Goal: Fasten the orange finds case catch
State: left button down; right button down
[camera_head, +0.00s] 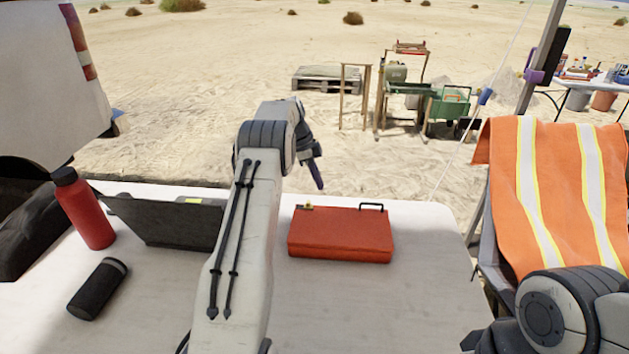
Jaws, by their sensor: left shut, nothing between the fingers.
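The orange finds case (340,236) lies on the white table, right of my left arm, with its lid down. A small brassy catch (307,206) shows at its back left edge, and a dark handle (371,207) at its back right. I cannot tell from here how the catch sits. My left gripper (319,183) is shut and empty, pointing down above and behind the case's left end, apart from it. My right arm shows at the lower right; its gripper is not clearly visible.
A black laptop (170,222), a red bottle (84,208) and a black cylinder (98,288) stand or lie on the table's left. An orange vest (560,185) hangs over a chair at right. The table (400,315) is clear in front of the case.

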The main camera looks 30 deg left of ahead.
aim_at(308, 204)
pick_arm(q)
jog(key=p+x, duration=0.1)
jog(key=x, duration=0.6)
jog(key=shift+d+f, duration=0.15)
jog(key=shift+f, duration=0.1)
jog(key=a, duration=0.1)
jog(key=s+a, duration=0.1)
jog(key=shift+s+a+r+p, duration=0.1)
jog(key=shift+a+r+p, duration=0.2)
jog(key=shift+a+p, duration=0.1)
jog(key=shift+s+a+f, duration=0.1)
jog(key=shift+s+a, duration=0.15)
jog(key=shift+a, duration=0.2)
